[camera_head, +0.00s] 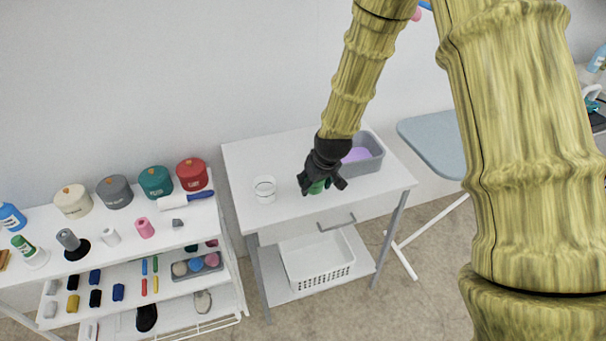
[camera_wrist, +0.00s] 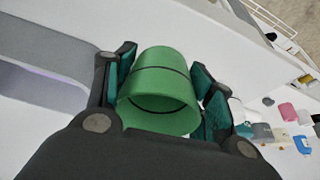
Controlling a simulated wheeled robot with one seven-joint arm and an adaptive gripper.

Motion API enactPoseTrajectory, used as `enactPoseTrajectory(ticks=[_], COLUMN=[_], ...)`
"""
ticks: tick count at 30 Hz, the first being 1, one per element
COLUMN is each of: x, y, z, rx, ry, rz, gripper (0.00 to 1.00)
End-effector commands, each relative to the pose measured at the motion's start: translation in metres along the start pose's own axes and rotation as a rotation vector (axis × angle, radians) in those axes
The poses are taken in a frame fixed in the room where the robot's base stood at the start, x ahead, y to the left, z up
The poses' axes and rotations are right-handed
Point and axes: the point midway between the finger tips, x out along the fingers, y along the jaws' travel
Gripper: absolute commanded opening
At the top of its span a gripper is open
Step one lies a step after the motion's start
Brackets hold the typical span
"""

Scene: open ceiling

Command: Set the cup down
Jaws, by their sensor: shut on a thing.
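A green cup (camera_wrist: 160,88) is between the two fingers of my gripper (camera_wrist: 165,95) in the wrist view, with a finger on each side of it. In the head view my gripper (camera_head: 322,184) is over the white table (camera_head: 375,193), and only a small part of the green cup (camera_head: 316,187) shows below the dark fingers. The gripper is shut on the cup. I cannot tell whether the cup's bottom touches the tabletop.
A grey bin (camera_head: 371,163) with something purple in it stands right of my gripper. The table's front strip is clear. A white shelf (camera_head: 210,215) with canisters stands further left, and an ironing board (camera_head: 432,146) to the right.

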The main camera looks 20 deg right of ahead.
Motion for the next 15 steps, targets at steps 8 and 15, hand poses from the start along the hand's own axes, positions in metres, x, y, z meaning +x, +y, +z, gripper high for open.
enactPoseTrajectory(ticks=[8,15], x=[0.021,0.028], y=[-0.004,-0.004], z=[-0.042,-0.054], rx=[0.0,0.0], ry=[-0.001,0.0], rz=[-0.001,0.0], gripper=[0.21,0.22])
